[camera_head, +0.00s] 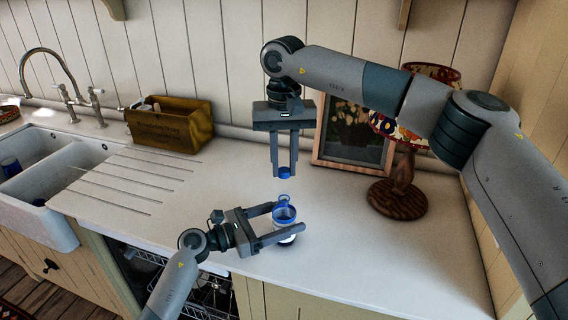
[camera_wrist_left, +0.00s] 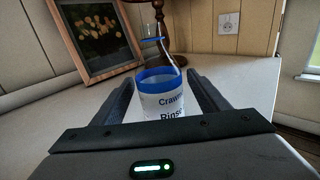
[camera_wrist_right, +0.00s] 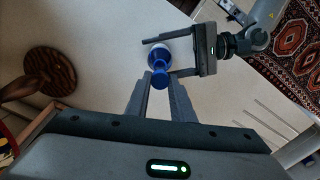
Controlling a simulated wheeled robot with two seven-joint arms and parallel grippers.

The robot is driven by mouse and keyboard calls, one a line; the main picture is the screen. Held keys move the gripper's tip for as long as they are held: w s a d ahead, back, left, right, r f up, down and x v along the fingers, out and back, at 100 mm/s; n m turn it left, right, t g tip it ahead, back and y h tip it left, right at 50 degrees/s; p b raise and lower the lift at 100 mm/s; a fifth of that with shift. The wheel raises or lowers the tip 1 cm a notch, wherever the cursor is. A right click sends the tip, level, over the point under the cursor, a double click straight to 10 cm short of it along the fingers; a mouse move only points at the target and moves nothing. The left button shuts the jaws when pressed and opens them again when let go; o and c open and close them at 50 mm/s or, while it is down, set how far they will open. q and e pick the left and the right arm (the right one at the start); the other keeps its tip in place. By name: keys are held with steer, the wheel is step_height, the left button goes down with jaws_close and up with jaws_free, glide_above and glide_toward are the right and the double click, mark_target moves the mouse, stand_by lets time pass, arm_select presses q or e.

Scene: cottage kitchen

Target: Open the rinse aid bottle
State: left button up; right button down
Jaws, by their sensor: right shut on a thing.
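The rinse aid bottle (camera_head: 287,214), clear with a blue band and a white label, stands upright on the countertop near its front edge. In the left wrist view, the bottle (camera_wrist_left: 162,92) shows its label and a narrow neck with no cap on it. My left gripper (camera_head: 287,218) is open, with a finger on each side of the bottle and small gaps visible. My right gripper (camera_head: 284,172) points down above the bottle, shut on the blue cap (camera_head: 284,173). The cap is apart from the neck. The right wrist view also shows the cap (camera_wrist_right: 160,76) between the fingertips.
A wooden lamp (camera_head: 398,196) and a leaning picture frame (camera_head: 350,155) stand behind and right of the bottle. A wooden box (camera_head: 170,128) and the sink (camera_head: 50,190) are at left. An open dishwasher rack (camera_head: 200,290) lies below the counter edge. The counter between is clear.

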mark_target(284, 170)
arm_select(q)
steer(key=b+v, duration=0.3)
steer(key=v, duration=0.8)
steer(key=shift+f+b, duration=0.1)
steer(key=shift+b, duration=0.3)
arm_select(e)
step_height(284, 170, down, 4)
steer(key=shift+r, duration=0.1)
arm_select(q)
steer(key=shift+s+a, duration=0.3)
steer(key=shift+a, duration=0.15)
